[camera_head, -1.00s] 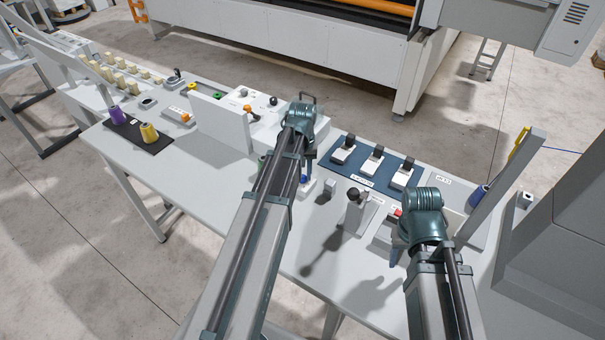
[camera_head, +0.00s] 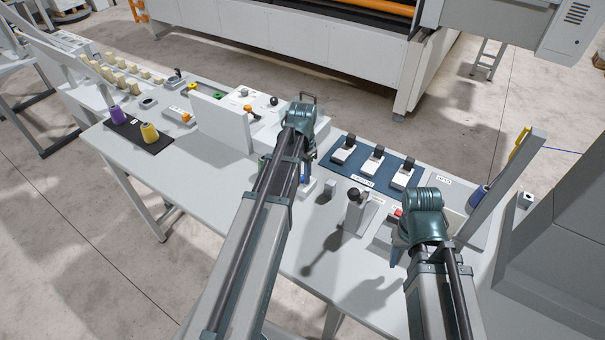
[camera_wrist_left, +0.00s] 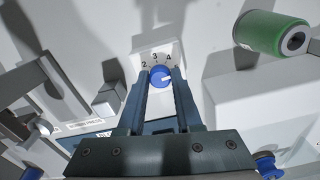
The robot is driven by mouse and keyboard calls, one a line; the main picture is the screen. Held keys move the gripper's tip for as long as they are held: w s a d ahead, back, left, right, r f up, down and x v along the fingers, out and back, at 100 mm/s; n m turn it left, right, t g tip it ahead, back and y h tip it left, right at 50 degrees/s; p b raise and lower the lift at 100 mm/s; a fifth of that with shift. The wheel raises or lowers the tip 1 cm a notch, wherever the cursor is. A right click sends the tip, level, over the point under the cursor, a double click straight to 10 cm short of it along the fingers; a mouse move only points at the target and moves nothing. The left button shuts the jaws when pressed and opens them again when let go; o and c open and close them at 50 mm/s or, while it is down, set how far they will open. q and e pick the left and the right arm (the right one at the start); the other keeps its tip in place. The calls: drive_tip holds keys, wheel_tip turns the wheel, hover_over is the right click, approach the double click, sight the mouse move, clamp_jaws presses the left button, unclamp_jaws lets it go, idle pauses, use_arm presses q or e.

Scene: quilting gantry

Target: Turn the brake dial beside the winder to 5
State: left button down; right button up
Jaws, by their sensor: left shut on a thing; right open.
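The brake dial (camera_wrist_left: 158,82) is a round blue knob on a white plate (camera_wrist_left: 143,54) in the left wrist view. The numbers 2, 3 and 4 show in an arc above it; any further number is hidden by the right-hand finger. A white mark on the knob points to the right, past the 4. My left gripper (camera_wrist_left: 160,75) is shut on the knob, one finger on each side. In the head view my left arm (camera_head: 300,120) covers most of the dial. My right gripper (camera_head: 397,252) is open and apart from the dial, low over the table's right part.
A green spool (camera_wrist_left: 268,33) lies beside the dial plate. In the head view, a black-knobbed lever (camera_head: 354,212) stands between my arms, and rocker switches on a blue panel (camera_head: 360,185) lie behind. An upright white panel (camera_head: 222,124) stands left of my left arm.

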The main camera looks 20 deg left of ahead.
sight(302, 177)
use_arm(q)
drive_tip(key=shift+m, duration=0.5)
drive_tip(key=c, duration=0.6)
unclamp_jaws()
drive_tip(key=shift+r, duration=0.15)
use_arm(e)
drive_tip(key=shift+r, duration=0.15)
use_arm(q)
wheel_tip(302, 177, up, 14)
drive_tip(key=p, duration=1.4)
drive_tip(key=shift+f, duration=0.2)
use_arm(e)
wheel_tip(302, 177, up, 14)
drive_tip(key=shift+f, duration=0.2)
use_arm(q)
drive_tip(key=shift+f, duration=0.1)
